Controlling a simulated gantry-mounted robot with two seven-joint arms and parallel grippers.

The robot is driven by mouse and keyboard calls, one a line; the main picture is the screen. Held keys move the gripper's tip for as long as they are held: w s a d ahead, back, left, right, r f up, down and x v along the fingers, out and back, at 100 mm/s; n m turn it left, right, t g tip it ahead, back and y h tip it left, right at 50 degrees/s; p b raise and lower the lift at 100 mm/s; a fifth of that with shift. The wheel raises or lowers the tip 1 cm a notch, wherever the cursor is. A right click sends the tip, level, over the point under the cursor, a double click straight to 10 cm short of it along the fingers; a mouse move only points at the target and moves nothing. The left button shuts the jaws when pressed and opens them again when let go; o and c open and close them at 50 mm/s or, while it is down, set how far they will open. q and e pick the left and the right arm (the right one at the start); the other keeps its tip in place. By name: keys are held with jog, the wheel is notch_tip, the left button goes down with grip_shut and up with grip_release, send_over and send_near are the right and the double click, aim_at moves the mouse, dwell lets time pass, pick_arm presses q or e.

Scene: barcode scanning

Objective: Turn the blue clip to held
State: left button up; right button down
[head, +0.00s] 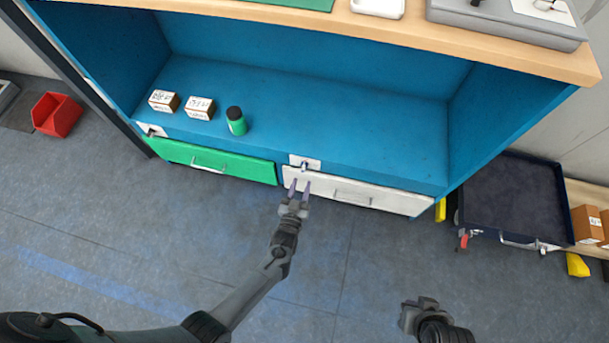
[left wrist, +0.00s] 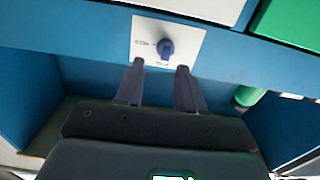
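The blue clip (left wrist: 165,48) is a small dark blue turning knob on a white plate (left wrist: 150,28) with small printed marks that I cannot read. In the head view the clip (head: 304,167) and its plate sit on the blue cabinet's front edge, above the white drawer. My left gripper (head: 299,184) is in front of the clip. In the left wrist view its two fingers (left wrist: 159,82) are spread with nothing between them, and the clip lies just beyond the tips, apart from them. My right gripper (head: 418,304) hangs low over the floor; its finger opening is unclear.
The white drawer (head: 375,193) and green drawer (head: 225,161) are under the shelf. Two small boxes (head: 164,101) (head: 200,108) and a green bottle (head: 236,121) stand on the shelf. A dark cart (head: 515,200) is at right. The floor in front is clear.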

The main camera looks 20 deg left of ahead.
aim_at(303, 170)
pick_arm(q)
jog(key=w, duration=0.1)
jog(key=w+a+b, duration=0.1)
jog(key=w, duration=0.2)
jog(key=shift+w+a+b, duration=0.1)
jog(key=shift+a+b, duration=0.15)
jog(key=shift+b, duration=0.1)
jog(key=shift+w, duration=0.5)
jog(key=shift+d, duration=0.15)
jog(key=shift+w, duration=0.2)
jog(key=shift+c, duration=0.7)
grip_shut()
